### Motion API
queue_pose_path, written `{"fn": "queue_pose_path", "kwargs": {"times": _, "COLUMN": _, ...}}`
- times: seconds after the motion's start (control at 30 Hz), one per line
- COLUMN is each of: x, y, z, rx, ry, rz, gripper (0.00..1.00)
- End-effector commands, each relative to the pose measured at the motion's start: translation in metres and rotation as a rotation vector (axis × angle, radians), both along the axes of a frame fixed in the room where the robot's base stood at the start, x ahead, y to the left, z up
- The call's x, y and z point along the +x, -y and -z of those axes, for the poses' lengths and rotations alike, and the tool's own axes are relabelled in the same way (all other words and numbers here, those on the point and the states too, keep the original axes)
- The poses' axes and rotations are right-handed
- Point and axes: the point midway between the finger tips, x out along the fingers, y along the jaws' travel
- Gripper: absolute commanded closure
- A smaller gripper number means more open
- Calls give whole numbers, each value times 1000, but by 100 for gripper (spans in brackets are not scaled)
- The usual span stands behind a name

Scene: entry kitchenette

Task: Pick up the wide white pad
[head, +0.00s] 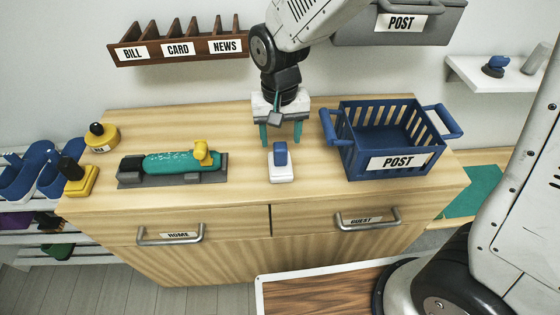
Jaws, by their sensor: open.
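A white pad-like block (282,174) with a blue upright grip (280,153) on top stands on the wooden cabinet top, near its front edge. My gripper (281,134) points down just behind and above it, in line with it in the picture. I cannot tell exactly how far the fingers are from the blue grip.
A blue POST basket (390,163) stands right of the pad. Left are a dark tray (130,180) with a teal and yellow item, and two yellow-based items (80,180) (102,143). A wall rack (180,48) and grey POST bin (400,25) hang behind.

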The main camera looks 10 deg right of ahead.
Motion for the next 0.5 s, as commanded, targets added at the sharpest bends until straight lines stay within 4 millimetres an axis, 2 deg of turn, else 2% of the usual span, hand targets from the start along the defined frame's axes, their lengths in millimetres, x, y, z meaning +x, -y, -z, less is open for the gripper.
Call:
{"fn": "queue_pose_path", "kwargs": {"times": 0.17, "x": 5, "y": -2, "z": 8, "rx": 13, "ry": 24, "rz": 54, "gripper": 44}}
{"fn": "queue_pose_path", "kwargs": {"times": 0.5, "x": 8, "y": 0, "z": 52, "rx": 11, "ry": 21, "rz": 52, "gripper": 44}}
